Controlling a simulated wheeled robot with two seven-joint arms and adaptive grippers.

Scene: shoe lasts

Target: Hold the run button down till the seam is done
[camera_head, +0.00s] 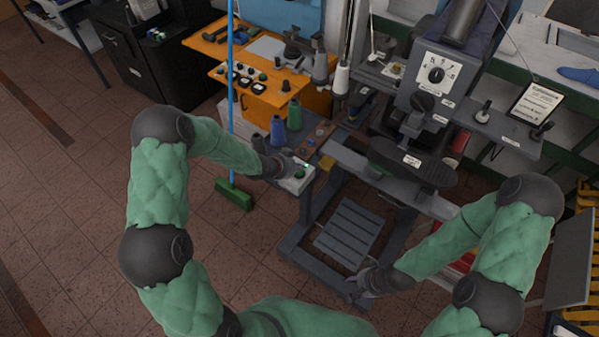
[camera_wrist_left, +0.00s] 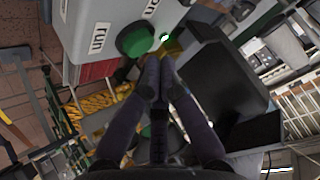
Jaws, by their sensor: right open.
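A pale grey box (camera_head: 290,187) stands at the left front of the sewing machine (camera_head: 432,100). A green run button (camera_head: 300,174) sits on it beside a small lit lamp (camera_head: 306,165). My right gripper (camera_head: 360,292) is open and empty, low near the machine's stand.
Blue and green thread cones (camera_head: 278,130) stand just behind the box. A green broom (camera_head: 233,195) with a blue handle stands left of it. An orange bench (camera_head: 252,85) with controls is behind. A slatted treadle (camera_head: 350,235) lies under the machine. The left floor is clear.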

